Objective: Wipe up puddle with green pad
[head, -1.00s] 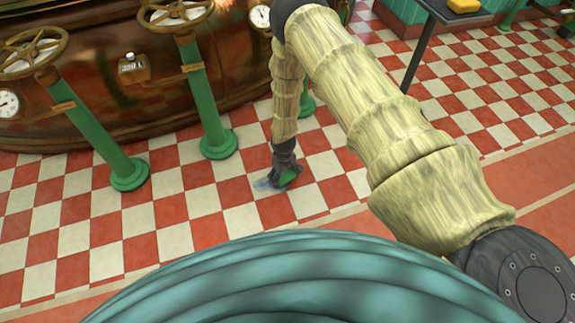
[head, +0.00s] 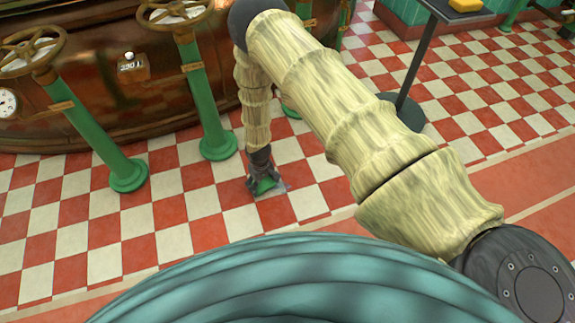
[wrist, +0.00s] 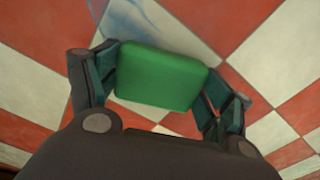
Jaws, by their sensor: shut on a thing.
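The green pad (wrist: 160,76) is a rounded block held between the two fingers of my gripper (wrist: 165,82). In the head view the pad (head: 264,185) shows as a small green patch at my gripper (head: 262,184), low at the checkered floor. I cannot tell if the pad touches the tiles. The puddle (wrist: 128,16) is a thin bluish smear at the top of the wrist view, just beyond the pad. In the head view a faint grey-blue patch of it (head: 281,187) shows right of the pad. The pad and gripper hide part of it.
Green posts with valve wheels (head: 128,175) (head: 217,145) stand left of my gripper, before a copper boiler (head: 90,110). A dark table (head: 425,60) with a yellow block (head: 464,5) stands at the back right. The red and white floor (head: 190,240) nearby is clear.

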